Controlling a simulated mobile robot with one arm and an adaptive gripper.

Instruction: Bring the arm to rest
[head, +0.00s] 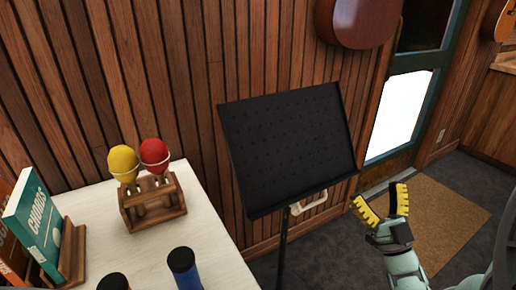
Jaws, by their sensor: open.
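My gripper (383,207) is at the lower right of the head view, at the end of my pale green arm (407,268). Its two yellow ridged fingers point up and stand apart, with nothing between them. It is to the right of the white table and in front of the dark floor and the tan mat. A black music stand (290,150) is to its left, and a small light-coloured bracket (312,203) shows at the stand's lower edge. The gripper appears apart from the stand.
On the white table (216,262) stand a wooden rack (153,208) with a yellow maraca (123,161) and a red maraca (155,154), a green book (38,225) and two dark-topped cylinders, one blue (186,272). A tan mat (440,225) lies before the door (405,105).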

